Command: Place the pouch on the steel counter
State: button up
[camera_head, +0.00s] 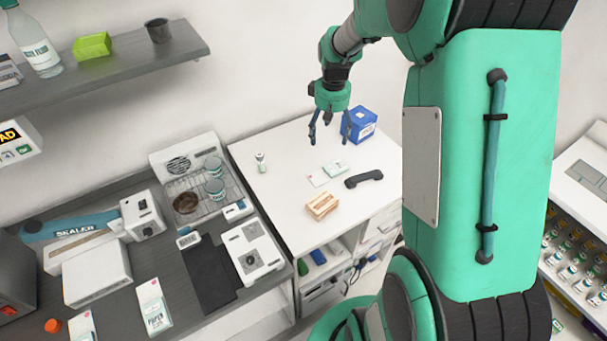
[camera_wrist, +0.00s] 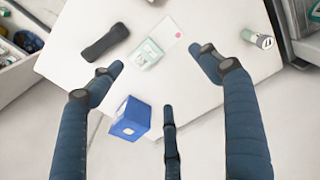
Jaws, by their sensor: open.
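A small white packet with mint-green print (camera_head: 333,168) lies on the white table; it also shows in the wrist view (camera_wrist: 147,54). Against it lies a flat white sheet with a pink dot (camera_head: 318,178), also in the wrist view (camera_wrist: 170,32). I cannot tell for certain which is the pouch. White packets with print (camera_head: 154,308) stand on the dark grey counter (camera_head: 205,332) at the left, which looks like the steel counter. My gripper (camera_head: 329,136) is open and empty above the white table, its fingers spread around the packet in the wrist view (camera_wrist: 160,64).
Near the packet are a black handset (camera_head: 364,179), a blue box (camera_head: 359,125), a tan bundle (camera_head: 322,205) and a small bottle (camera_head: 261,162). A sealer (camera_head: 75,226), rack with cups (camera_head: 205,191) and white devices crowd the grey counter. A dark mat (camera_head: 208,275) there is bare.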

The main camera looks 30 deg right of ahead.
jog(key=s+a+r+t, duration=0.1)
jog(key=s+a+r, duration=0.4)
jog(key=a+r, duration=0.3)
jog(key=s+a+r+t, duration=0.1)
jog(key=s+a+r, duration=0.4)
jog(key=a+r, duration=0.3)
jog(key=s+a+r+t, duration=0.1)
jog(key=s+a, duration=0.4)
jog(key=s, duration=0.3)
jog(key=s+a+r+t, duration=0.1)
jog(key=s+a, duration=0.3)
jog(key=s, duration=0.4)
jog(key=shift+a+r+t, duration=0.35)
jog(key=shift+r+t, duration=0.05)
jog(key=shift+r, duration=0.2)
jog(key=shift+o, duration=0.2)
jog(key=o, duration=0.3)
jog(key=shift+w, duration=0.1)
